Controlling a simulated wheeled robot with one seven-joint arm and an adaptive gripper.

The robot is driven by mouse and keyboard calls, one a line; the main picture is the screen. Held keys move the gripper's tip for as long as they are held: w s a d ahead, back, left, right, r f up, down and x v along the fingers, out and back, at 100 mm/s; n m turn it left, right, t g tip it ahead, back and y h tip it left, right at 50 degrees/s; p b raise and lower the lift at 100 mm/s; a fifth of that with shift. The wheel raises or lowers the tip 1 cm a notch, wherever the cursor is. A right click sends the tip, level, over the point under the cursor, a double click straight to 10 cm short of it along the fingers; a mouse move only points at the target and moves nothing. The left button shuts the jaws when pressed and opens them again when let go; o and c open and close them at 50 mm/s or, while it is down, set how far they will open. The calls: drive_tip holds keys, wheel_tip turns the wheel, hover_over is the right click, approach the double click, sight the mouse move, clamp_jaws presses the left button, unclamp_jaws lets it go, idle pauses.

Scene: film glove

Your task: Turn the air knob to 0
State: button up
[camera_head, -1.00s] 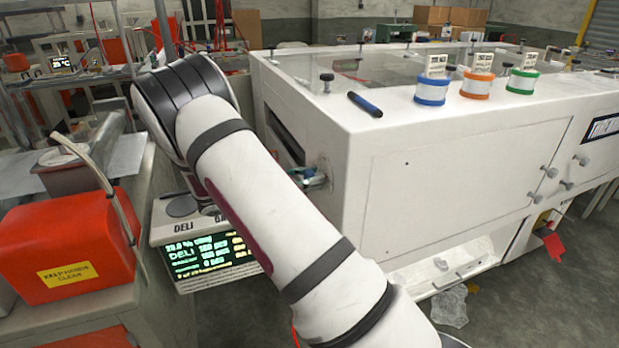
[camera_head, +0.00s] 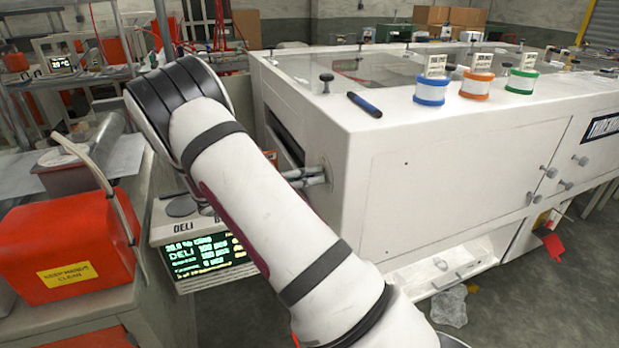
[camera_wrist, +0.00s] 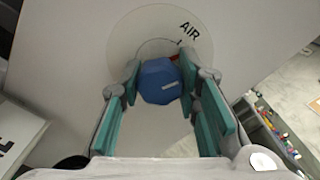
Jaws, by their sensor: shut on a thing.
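The blue air knob (camera_wrist: 160,83) sits on a round pale dial plate (camera_wrist: 135,38) on the white machine's side wall. The word "AIR" is printed on the plate above and right of the knob, with a small red mark beside the knob. My gripper (camera_wrist: 159,79) is shut on the knob, one teal-padded finger on each side. A pale line shows on the knob's face, but which value it points to cannot be read. In the head view my gripper (camera_head: 322,174) reaches the machine's left side wall; the knob is hidden there.
The white machine (camera_head: 440,170) carries a blue pen (camera_head: 365,104) and three tape rolls on top. A lit display (camera_head: 208,255) stands below my arm. A red box (camera_head: 66,250) is at the left. Clear plastic lies on the floor.

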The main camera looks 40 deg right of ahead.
drive_tip(key=n, duration=0.4)
drive_tip(key=shift+n, duration=0.3)
idle(0.4)
drive_tip(key=o, duration=1.2)
drive_tip(key=v, duration=1.2)
drive_tip(key=shift+r, duration=0.1)
